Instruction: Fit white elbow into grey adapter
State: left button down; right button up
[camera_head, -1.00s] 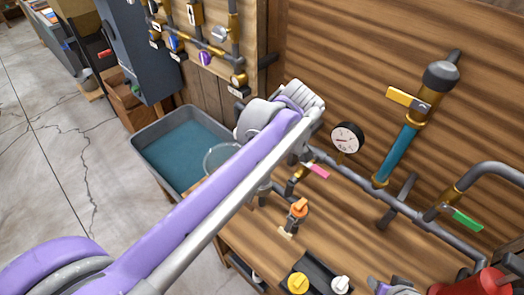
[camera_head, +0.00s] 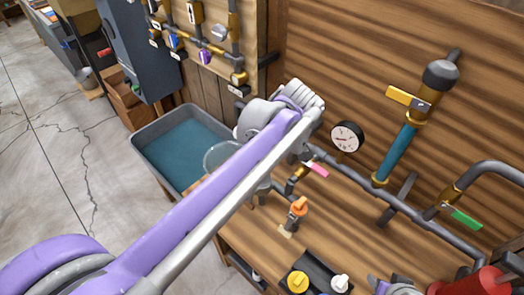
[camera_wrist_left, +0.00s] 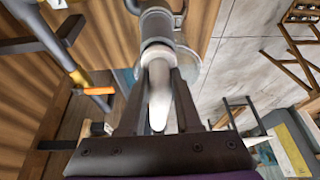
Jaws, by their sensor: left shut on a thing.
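In the left wrist view, the dark fingers of my left gripper (camera_wrist_left: 155,82) are shut on the white elbow (camera_wrist_left: 158,98), a pale curved piece between them. The elbow's far end meets a grey cylindrical part with a collar (camera_wrist_left: 157,28), perhaps the grey adapter. I cannot tell whether the elbow is inside it or only against it. In the head view my purple and grey left arm crosses the picture and hides the elbow and most of the gripper. A purple and grey piece at the bottom right edge may be my right wrist; no right fingers show.
A clear round disc (camera_head: 221,155) shows beside my left arm, near the blue-lined grey tub (camera_head: 150,137). Pipes with a gauge (camera_head: 347,136) run along the wooden wall. An orange-topped valve (camera_head: 298,207) and yellow and white caps (camera_head: 298,282) are on the bench.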

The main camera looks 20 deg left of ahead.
pick_arm(q)
jog(key=shift+f, duration=0.6)
dwell(0.3)
jog(key=c, duration=0.5)
grip_release()
jog(key=v, duration=1)
jog(key=shift+d+r, duration=0.15)
jog(key=shift+r, duration=0.25)
jog(key=s+f+m+t+h, duration=0.1)
jog(key=s+f+m, duration=0.4)
jog(key=f, duration=0.1)
jog(key=s+a+f+m+t+h, duration=0.1)
jog(key=s+f+m+t+h, duration=0.1)
jog(key=s+f+m, duration=0.2)
jog(key=s+f+m+t+h, duration=0.1)
jog(key=s+f+m, duration=0.4)
jog(key=f, duration=0.5)
jog(key=shift+s+a+m, duration=0.3)
jog(key=shift+s+a, duration=0.1)
jog(key=shift+s, duration=0.2)
